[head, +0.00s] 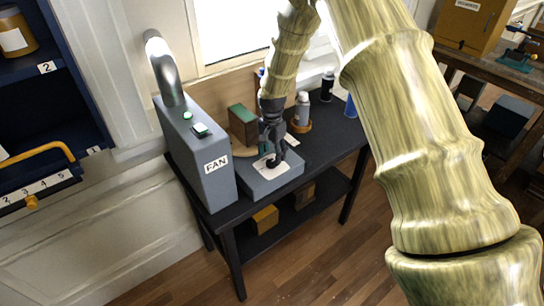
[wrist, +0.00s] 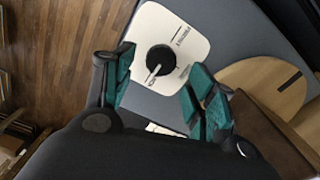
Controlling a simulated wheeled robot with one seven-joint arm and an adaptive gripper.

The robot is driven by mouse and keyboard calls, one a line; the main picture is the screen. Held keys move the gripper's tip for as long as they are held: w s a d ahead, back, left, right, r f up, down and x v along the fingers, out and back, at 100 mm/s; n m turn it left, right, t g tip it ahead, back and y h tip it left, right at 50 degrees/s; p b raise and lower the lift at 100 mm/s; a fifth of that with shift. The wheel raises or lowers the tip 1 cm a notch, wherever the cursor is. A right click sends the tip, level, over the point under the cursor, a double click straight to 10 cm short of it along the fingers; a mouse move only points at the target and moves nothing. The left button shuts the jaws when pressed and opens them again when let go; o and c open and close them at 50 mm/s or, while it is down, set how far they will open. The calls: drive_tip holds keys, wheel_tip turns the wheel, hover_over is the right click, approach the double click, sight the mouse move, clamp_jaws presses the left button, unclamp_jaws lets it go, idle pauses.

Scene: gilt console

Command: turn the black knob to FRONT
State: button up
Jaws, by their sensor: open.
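The black knob (wrist: 160,60) is round and sits on a white plate (wrist: 186,22) with small printed labels, which I cannot read surely. Its white pointer line points down-left in the wrist view, toward one label near the plate's lower edge. My gripper (wrist: 159,72) is open, with its green-padded fingers to either side of the knob and nothing held between them. Contact with the knob does not show. In the head view my gripper (head: 272,154) points down over the white plate (head: 267,170) on a grey box (head: 275,184), and hides most of the knob.
A grey FAN box (head: 205,160) with a metal pipe stands close left of my gripper. A green-topped wooden block (head: 243,125) and several bottles (head: 303,108) stand behind it on the dark table (head: 328,150). A round wooden piece (wrist: 262,88) lies right in the wrist view.

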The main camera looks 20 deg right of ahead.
sight(272, 161)
drive_tip(key=shift+f+p, duration=0.55)
drive_tip(key=shift+f, duration=1.05)
drive_tip(key=shift+c, duration=0.3)
drive_tip(key=c, duration=1)
